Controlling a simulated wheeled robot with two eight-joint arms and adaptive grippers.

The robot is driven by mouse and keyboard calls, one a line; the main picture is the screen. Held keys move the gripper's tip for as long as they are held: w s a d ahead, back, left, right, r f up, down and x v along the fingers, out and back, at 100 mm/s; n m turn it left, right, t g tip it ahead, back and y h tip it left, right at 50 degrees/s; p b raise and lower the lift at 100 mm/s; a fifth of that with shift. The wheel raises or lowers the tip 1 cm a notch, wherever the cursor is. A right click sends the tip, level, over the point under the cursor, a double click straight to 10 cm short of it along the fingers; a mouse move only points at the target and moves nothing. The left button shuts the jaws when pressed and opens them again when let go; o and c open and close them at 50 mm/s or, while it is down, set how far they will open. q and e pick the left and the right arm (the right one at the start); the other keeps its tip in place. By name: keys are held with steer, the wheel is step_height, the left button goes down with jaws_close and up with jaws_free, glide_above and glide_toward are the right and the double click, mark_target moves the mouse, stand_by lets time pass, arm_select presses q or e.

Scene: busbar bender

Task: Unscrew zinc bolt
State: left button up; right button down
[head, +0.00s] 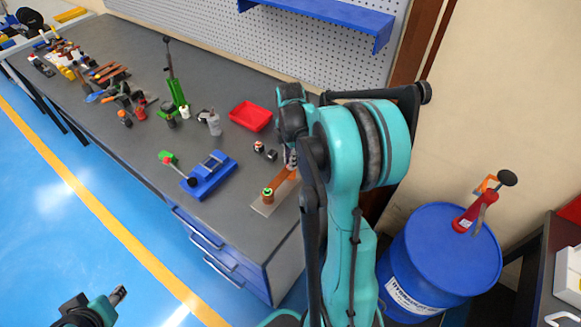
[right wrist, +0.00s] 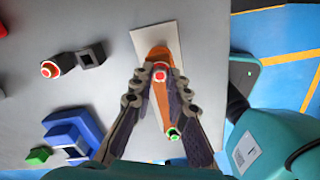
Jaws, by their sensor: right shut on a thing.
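A light plate (head: 263,209) lies on the workbench with an orange bar (head: 284,184) on it; in the right wrist view the plate (right wrist: 150,38) and bar (right wrist: 158,55) lie between my fingers. A bolt head with a glowing red ring (right wrist: 160,75) stands at the bar's far end. A second bolt with a green ring (right wrist: 173,135) stands at its near end and also shows in the head view (head: 267,194). My right gripper (right wrist: 160,78) is shut on the red-ringed bolt. My left gripper (head: 118,294) is away from the bench, its jaws unclear.
A dark square block (right wrist: 90,57) and a loose red-ringed piece (right wrist: 48,68) lie nearby. A red tray (head: 250,116) and several tools stand farther back. A blue barrel (head: 440,250) stands at right.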

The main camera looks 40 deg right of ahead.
steer(key=n, duration=0.5)
steer(key=n, duration=0.5)
steer(key=shift+n, duration=0.3)
steer(key=c, duration=1.8)
jaws_free()
steer(key=shift+o, duration=0.2)
steer(key=m, duration=0.5)
steer(key=shift+m, duration=0.4)
